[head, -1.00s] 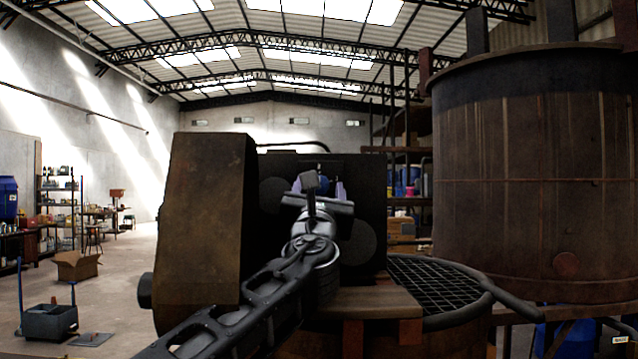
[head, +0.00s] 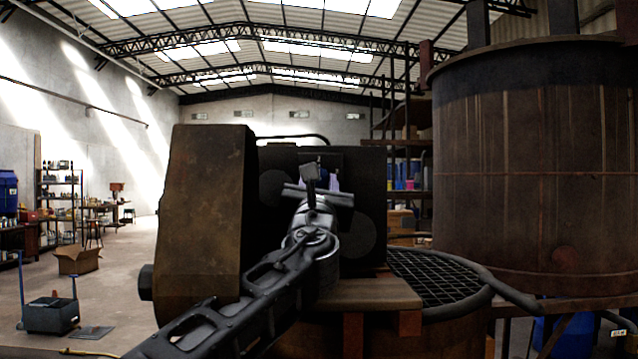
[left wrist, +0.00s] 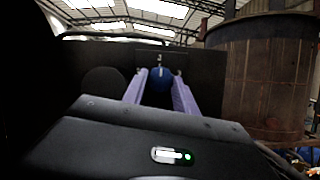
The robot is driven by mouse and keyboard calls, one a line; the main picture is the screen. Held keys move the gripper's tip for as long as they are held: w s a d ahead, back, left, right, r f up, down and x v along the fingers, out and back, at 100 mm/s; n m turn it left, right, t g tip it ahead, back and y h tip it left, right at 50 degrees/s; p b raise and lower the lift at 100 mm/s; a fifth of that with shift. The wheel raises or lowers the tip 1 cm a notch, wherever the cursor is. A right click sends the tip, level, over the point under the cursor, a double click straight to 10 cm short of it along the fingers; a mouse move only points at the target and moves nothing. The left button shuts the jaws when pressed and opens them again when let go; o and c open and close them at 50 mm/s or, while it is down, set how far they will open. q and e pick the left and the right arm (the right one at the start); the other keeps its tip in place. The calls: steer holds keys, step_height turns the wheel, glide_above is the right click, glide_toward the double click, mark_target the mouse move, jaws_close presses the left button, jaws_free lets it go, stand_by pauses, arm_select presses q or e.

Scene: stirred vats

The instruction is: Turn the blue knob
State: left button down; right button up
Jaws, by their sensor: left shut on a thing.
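The blue knob (left wrist: 160,76) shows in the left wrist view, on the front of a black panel (left wrist: 209,86). My left gripper (left wrist: 160,84) has its two purple fingers on either side of the knob and is shut on it. In the head view my left gripper (head: 321,180) reaches the black panel (head: 370,185), and my own wrist hides the knob. A small pale mark sits just above the knob in the left wrist view. My right gripper is in neither view.
A rusty brown block (head: 208,215) stands left of the panel. A wooden board (head: 365,294) and a round grated vat (head: 440,278) lie below right. A tall rusty tank (head: 535,180) fills the right side. Open floor lies at the left, with a cart (head: 50,315) and cardboard box (head: 78,260).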

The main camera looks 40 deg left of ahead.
arm_select(q)
steer(key=shift+n, duration=0.4)
steer(key=shift+w+d+f+n+g+y+b, duration=0.1)
steer(key=shift+n+g+y+b, duration=0.25)
steer(key=shift+n, duration=0.5)
steer(key=shift+d+n+g+y+b, duration=0.1)
steer(key=shift+n+g+y+b, duration=0.2)
steer(key=shift+n, duration=0.55)
steer(key=n+g+y, duration=0.1)
steer(key=n, duration=0.2)
steer(key=shift+n+y, duration=0.25)
steer(key=shift+n, duration=0.15)
steer(key=n+g, duration=0.1)
steer(key=n, duration=0.1)
steer(key=n+g+y+p, duration=0.1)
steer(key=n, duration=0.1)
steer(key=n+g, duration=0.1)
steer(key=n, duration=0.1)
steer(key=shift+w+d+r+p, duration=0.15)
steer(key=shift+r+p, duration=0.2)
steer(key=shift+p, duration=0.05)
steer(key=n+g+p, duration=0.1)
steer(key=n, duration=0.2)
steer(key=shift+y, duration=0.3)
steer(key=shift+n+g+p, duration=0.65)
steer(key=shift+n, duration=0.45)
steer(key=shift+f, duration=0.1)
